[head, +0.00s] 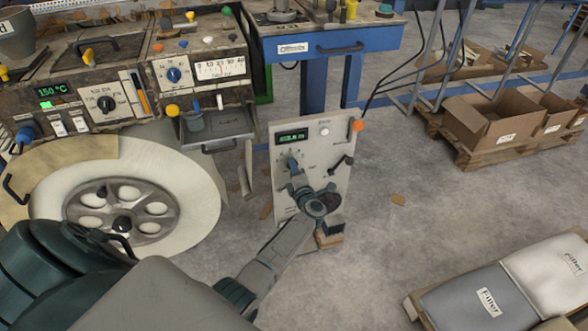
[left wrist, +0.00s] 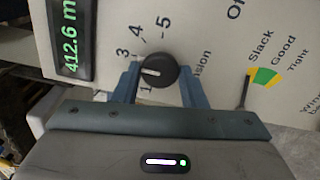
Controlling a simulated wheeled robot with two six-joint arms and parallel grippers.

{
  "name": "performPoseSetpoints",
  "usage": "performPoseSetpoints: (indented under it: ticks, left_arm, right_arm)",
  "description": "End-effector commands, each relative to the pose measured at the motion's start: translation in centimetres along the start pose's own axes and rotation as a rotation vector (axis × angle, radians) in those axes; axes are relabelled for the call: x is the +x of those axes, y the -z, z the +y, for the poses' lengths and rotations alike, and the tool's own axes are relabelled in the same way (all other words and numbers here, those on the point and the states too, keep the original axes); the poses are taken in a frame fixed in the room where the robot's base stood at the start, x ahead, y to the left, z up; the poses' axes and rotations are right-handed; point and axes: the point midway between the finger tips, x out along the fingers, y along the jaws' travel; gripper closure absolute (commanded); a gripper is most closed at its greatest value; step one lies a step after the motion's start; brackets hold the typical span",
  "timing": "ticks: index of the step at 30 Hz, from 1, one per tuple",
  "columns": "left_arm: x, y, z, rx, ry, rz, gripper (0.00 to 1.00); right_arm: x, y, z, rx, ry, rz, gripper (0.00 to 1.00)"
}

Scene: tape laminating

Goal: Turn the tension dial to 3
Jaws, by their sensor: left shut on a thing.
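The tension dial (left wrist: 160,75) is a round black knob with a white pointer line on a pale panel (head: 335,135). In the left wrist view its pointer aims left, between the printed 3 and 1, roughly where the 2 would be; that spot is covered by a finger. The numbers 3, 4 and 5 show around its upper side. My left gripper (head: 294,177) reaches the panel from below, with its blue fingers (left wrist: 160,84) on both sides of the dial, shut on it. In the head view the gripper mostly hides the dial. My right gripper is not in view.
The panel has a green display (head: 292,137), an orange-knobbed lever (head: 357,126) and a slack-to-tight gauge (left wrist: 264,77). A large white roll (head: 190,190) stands left of it under a control console (head: 105,104).

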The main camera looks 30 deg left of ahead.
Motion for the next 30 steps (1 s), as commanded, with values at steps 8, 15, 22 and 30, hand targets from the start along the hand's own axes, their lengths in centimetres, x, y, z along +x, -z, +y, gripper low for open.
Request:
performPoseSetpoints:
  ticks: [8, 15, 22, 30]
  left_arm:
    - [-0.1, 0.0, -0.1, -0.001, 0.002, -0.001, 0.6]
    - [0.0, 0.0, -0.1, -0.001, 0.001, 0.0, 0.41]
    - [-0.7, 0.0, -0.1, -0.001, 0.002, -0.001, 0.41]
    - [-5.7, 0.0, -0.2, -0.003, 0.004, -0.001, 0.41]
  right_arm:
    - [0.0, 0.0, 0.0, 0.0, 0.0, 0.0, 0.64]
    - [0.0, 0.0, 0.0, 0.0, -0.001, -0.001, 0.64]
    - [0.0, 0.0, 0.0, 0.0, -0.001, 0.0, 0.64]
    - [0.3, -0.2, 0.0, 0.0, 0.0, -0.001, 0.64]
